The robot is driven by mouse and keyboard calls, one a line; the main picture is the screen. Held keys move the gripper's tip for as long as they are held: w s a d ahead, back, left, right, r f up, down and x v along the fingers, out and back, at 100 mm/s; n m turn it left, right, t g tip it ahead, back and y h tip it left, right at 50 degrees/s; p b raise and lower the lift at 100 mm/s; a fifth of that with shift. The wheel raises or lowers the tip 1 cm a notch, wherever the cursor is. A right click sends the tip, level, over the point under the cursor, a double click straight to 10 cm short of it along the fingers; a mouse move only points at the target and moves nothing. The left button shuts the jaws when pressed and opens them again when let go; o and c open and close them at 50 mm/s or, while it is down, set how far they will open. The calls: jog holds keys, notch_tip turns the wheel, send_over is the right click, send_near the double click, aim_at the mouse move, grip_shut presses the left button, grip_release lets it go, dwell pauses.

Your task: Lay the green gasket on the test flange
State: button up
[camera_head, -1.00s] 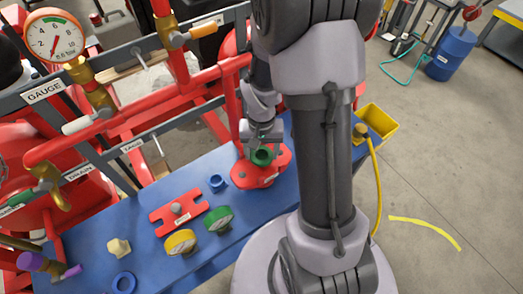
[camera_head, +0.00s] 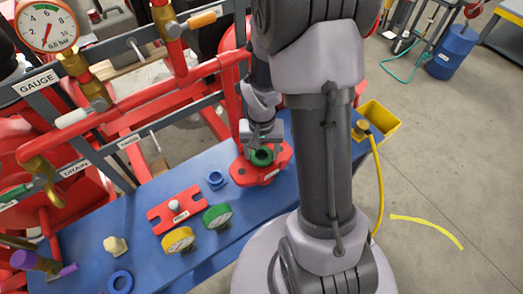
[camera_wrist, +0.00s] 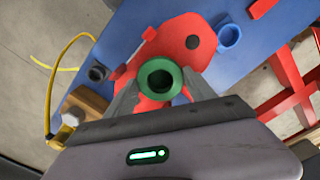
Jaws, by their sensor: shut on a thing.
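The green gasket (camera_head: 262,157) is a thick ring with a hole in its middle. My gripper (camera_head: 262,150) is shut on it and holds it over the red test flange (camera_head: 243,172). In the wrist view the gasket (camera_wrist: 160,79) sits between my two fingertips, with the red flange plate (camera_wrist: 188,28) behind it. The gasket hides part of the flange. I cannot tell from these views whether the gasket touches the flange or hangs just above it.
A yellow bin (camera_head: 378,120) is at right. Red pipework (camera_head: 150,95) runs behind the bench.

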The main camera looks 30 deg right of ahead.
jog(key=shift+f+b, duration=0.7)
jog(key=shift+f, duration=0.1)
jog(key=o, duration=1.4)
jog(key=shift+o, duration=0.2)
notch_tip(320, 180, up, 18)
jog(key=f+p, duration=0.1)
jog(key=p, duration=0.5)
jog(key=s+a+r+n+t+y+b, duration=0.1)
jog(key=s+a+t+b, duration=0.4)
jog(key=s+a+b, duration=0.6)
jog(key=a+n+y+b, duration=0.1)
jog(key=a+b, duration=0.1)
jog(key=a, duration=0.1)
jog(key=shift+a+t+b, duration=0.2)
jog(key=shift+t+b, duration=0.1)
jog(key=shift+t, duration=0.1)
